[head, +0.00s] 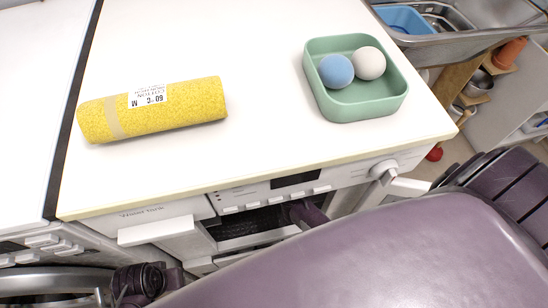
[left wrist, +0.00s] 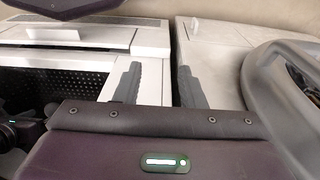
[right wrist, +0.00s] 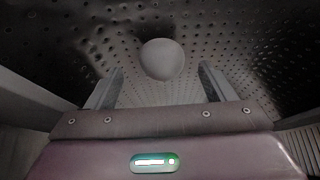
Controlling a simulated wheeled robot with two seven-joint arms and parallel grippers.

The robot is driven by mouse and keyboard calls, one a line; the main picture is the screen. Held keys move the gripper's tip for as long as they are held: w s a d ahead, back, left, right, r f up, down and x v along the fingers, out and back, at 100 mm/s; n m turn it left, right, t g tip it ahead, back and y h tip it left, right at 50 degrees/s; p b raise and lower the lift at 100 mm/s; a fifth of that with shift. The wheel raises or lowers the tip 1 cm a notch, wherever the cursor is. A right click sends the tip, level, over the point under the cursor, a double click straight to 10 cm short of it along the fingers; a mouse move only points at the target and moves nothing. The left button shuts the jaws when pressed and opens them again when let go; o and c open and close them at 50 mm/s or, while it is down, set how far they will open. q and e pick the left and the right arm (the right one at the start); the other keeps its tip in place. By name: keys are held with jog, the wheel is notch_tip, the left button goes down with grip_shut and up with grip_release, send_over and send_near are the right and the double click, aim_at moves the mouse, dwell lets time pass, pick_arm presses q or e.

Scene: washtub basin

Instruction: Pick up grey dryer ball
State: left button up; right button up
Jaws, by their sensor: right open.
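The grey dryer ball (right wrist: 161,60) shows in the right wrist view, inside a perforated metal drum. It lies ahead of my right gripper (right wrist: 160,88), roughly centred between the fingers in the picture. The right fingers are apart, with nothing seen held; I cannot tell how far short of the ball they are. In the head view the right gripper is hidden inside the machine. My left gripper (left wrist: 159,82) has its fingers apart and empty, in front of white machine fronts.
A green tray (head: 365,109) on the white worktop holds a blue ball (head: 336,71) and an off-white ball (head: 369,63). A yellow rolled towel (head: 160,112) lies to the left. The drum wall (right wrist: 265,50) surrounds my right gripper. A round grey door rim (left wrist: 262,85) stands right of my left gripper.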

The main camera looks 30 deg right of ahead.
jog(key=shift+w+f, duration=0.2)
jog(key=shift+f, duration=0.1)
jog(key=b+x, duration=0.2)
jog(key=x, duration=0.1)
jog(key=shift+w+a, duration=0.1)
jog(key=shift+w+f, duration=0.25)
jog(key=shift+f, duration=0.1)
jog(key=shift+w+f+b, duration=0.15)
jog(key=shift+f+b, duration=0.1)
jog(key=shift+b, duration=0.05)
pick_arm(q)
jog(key=shift+m+t+h, duration=0.3)
jog(key=shift+t, duration=0.2)
jog(key=r, duration=0.1)
jog(key=d+r, duration=0.1)
jog(key=r, duration=0.1)
jog(key=shift+d+r, duration=0.35)
jog(key=shift+r, duration=0.05)
pick_arm(e)
jog(key=shift+r, duration=0.1)
jog(key=c, duration=1.1)
pick_arm(q)
jog(key=shift+r, duration=0.1)
pick_arm(e)
jog(key=shift+o, duration=0.2)
